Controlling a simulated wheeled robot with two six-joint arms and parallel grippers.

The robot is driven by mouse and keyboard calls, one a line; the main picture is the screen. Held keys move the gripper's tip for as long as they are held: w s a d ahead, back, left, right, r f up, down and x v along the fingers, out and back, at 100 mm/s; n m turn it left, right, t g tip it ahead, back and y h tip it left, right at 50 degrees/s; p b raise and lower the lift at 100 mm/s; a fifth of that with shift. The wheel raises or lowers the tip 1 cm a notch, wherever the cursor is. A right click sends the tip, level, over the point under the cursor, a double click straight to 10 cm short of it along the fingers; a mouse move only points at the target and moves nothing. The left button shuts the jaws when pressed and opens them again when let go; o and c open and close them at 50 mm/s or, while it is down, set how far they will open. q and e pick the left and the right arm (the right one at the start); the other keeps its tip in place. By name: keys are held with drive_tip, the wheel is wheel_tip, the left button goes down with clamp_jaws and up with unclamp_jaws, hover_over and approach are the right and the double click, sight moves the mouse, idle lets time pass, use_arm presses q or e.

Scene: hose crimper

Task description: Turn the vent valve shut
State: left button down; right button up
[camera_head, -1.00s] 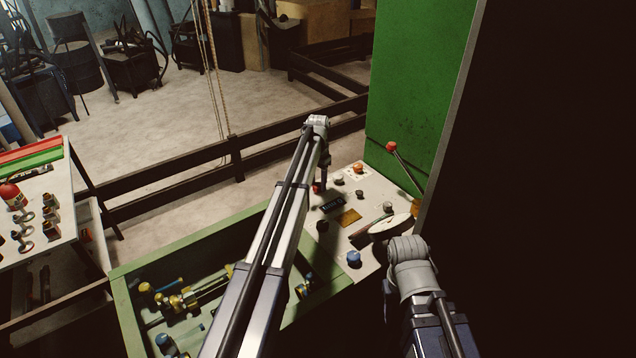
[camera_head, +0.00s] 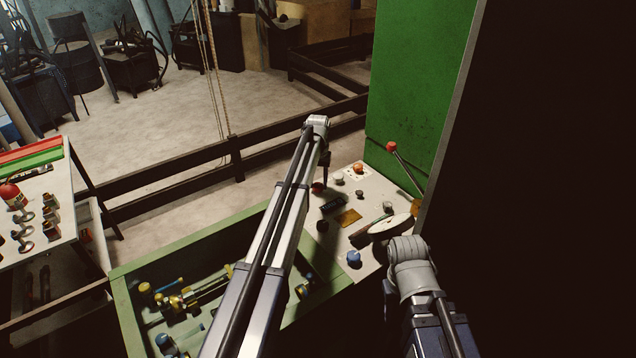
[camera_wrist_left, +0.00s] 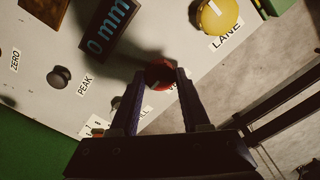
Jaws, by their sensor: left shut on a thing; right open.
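The vent valve is a round red knob (camera_wrist_left: 160,73) on the pale control panel, in the middle of the left wrist view. My left gripper (camera_wrist_left: 161,82) is shut on the red knob, a finger on each side. The fingers cover most of the knob's label. In the head view my left gripper (camera_head: 322,182) points down at the panel's far left edge, and the knob is mostly hidden there. My right gripper (camera_head: 388,298) hangs by the near right of the panel, open. Its fingers are mostly hidden behind my arm.
The panel (camera_head: 378,187) carries a yellow knob (camera_wrist_left: 217,15), dark knobs, a display (camera_wrist_left: 107,25), a blue knob (camera_head: 353,258) and a round dial. A red-tipped lever (camera_head: 405,165) stands by the green cabinet (camera_head: 415,80). A green tray (camera_head: 190,240) with fittings lies left.

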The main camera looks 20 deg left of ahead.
sight(318, 185)
idle(0.3)
use_arm(q)
drive_tip(key=shift+c, duration=1.9)
unclamp_jaws()
wheel_tip(318, 185, up, 8)
drive_tip(key=p, duration=0.8)
drive_tip(key=shift+f, duration=0.1)
